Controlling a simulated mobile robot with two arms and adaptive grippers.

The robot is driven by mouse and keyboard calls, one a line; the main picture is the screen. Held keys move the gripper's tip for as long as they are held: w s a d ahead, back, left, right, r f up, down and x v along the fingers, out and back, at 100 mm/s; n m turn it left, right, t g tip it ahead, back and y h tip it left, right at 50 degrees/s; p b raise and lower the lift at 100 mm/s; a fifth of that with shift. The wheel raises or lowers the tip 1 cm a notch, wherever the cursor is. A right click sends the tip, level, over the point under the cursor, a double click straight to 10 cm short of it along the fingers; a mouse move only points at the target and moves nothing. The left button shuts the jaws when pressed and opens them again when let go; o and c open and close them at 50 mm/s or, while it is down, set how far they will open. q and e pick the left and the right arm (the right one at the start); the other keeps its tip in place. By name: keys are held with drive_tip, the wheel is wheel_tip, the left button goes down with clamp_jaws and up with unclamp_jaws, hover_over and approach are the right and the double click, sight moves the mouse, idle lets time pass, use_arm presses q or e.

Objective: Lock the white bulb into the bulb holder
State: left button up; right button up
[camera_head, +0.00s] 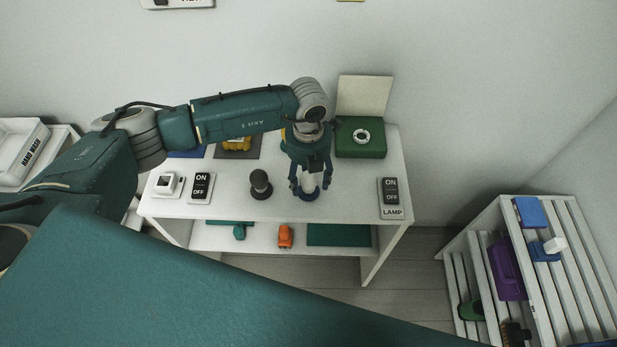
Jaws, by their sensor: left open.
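My left gripper (309,188) points down over the white table, its fingers apart on either side of the white bulb (309,181). The bulb is partly hidden by the fingers, and I cannot tell whether they touch it. The bulb holder under the bulb is mostly hidden by the gripper, so I cannot tell how the bulb sits in it. My right gripper is not in view.
A dark knob-shaped object (260,184) stands left of the gripper. A LAMP switch (390,191) is at the right, another ON/OFF switch (201,187) at the left. A green box (361,148) with a white ring stands behind. A slatted shelf (540,260) is at the far right.

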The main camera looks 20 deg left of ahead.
use_arm(q)
drive_tip(key=shift+f, duration=0.2)
drive_tip(key=c, duration=1.2)
drive_tip(key=shift+r, duration=0.2)
drive_tip(key=shift+c, duration=0.2)
wheel_tip(320, 180, up, 20)
drive_tip(key=b, duration=0.5)
